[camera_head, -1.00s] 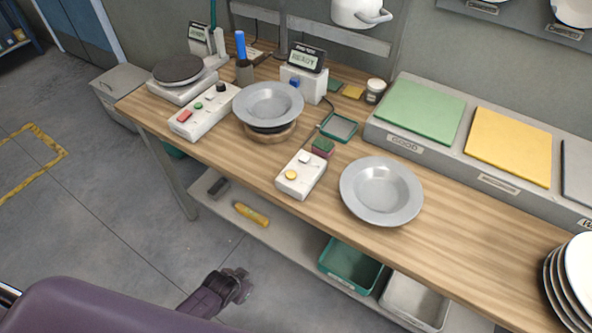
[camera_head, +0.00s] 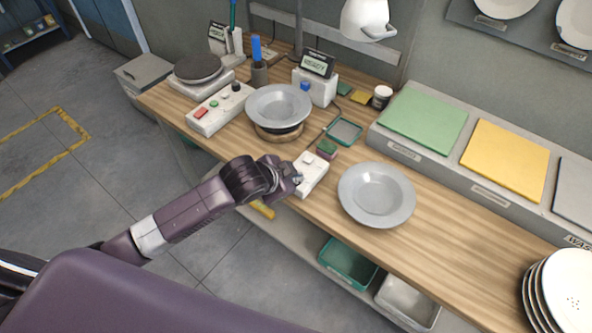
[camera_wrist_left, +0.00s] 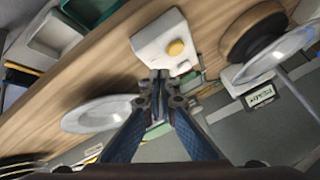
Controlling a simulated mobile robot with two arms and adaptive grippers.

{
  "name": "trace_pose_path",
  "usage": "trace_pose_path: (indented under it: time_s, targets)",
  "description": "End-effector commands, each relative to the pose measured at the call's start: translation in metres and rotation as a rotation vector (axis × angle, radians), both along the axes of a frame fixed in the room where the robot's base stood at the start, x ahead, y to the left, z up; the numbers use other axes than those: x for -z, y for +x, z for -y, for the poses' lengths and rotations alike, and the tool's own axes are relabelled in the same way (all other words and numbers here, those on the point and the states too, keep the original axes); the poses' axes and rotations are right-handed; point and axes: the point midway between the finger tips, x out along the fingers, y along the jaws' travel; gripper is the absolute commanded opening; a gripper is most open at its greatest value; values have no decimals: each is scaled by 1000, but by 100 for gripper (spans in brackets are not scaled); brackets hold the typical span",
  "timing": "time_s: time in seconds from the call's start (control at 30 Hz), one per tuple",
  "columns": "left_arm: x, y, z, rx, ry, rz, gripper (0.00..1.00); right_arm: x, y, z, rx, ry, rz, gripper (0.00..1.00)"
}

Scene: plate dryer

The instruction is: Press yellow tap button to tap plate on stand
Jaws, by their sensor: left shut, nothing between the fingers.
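The white button box (camera_head: 311,176) stands at the table's front edge in the head view. Its yellow button is hidden there behind my left gripper (camera_head: 291,177). In the left wrist view the box (camera_wrist_left: 150,45) shows its round yellow button (camera_wrist_left: 176,47). My left gripper, also in the left wrist view (camera_wrist_left: 158,77), is shut and empty, with its fingertips close to the box beside the button; contact cannot be told. A grey plate (camera_head: 277,105) rests on the round wooden stand (camera_head: 279,134). My right gripper is not in view.
A second grey plate (camera_head: 377,194) lies on the table right of the box. A sponge (camera_head: 327,148) and a green tray (camera_head: 344,131) sit behind the box. A controller with red and green buttons (camera_head: 219,109) stands left. White plates (camera_head: 570,290) are stacked at right.

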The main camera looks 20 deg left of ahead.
Motion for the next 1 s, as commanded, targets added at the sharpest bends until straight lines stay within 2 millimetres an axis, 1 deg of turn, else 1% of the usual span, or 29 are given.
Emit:
trace_pose_path:
  time_s: [0.03,0.1,0.2,0.33,0.5,0.73,0.87,1.0]
  targets:
    - [-18,12,-5,27,28,31,0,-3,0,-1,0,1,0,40]
    - [-34,23,-8,58,56,58,0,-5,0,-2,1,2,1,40]
    - [-52,33,-14,91,91,85,0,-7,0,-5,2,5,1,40]
    - [-66,42,-19,115,120,106,0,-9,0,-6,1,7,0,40]
    - [-71,45,-22,126,133,113,0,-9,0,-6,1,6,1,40]
    - [-71,45,-22,125,132,113,0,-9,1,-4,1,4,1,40]
    - [-70,45,-22,124,132,113,0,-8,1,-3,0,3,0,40]
    - [-65,45,-22,124,132,113,0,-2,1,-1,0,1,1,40]
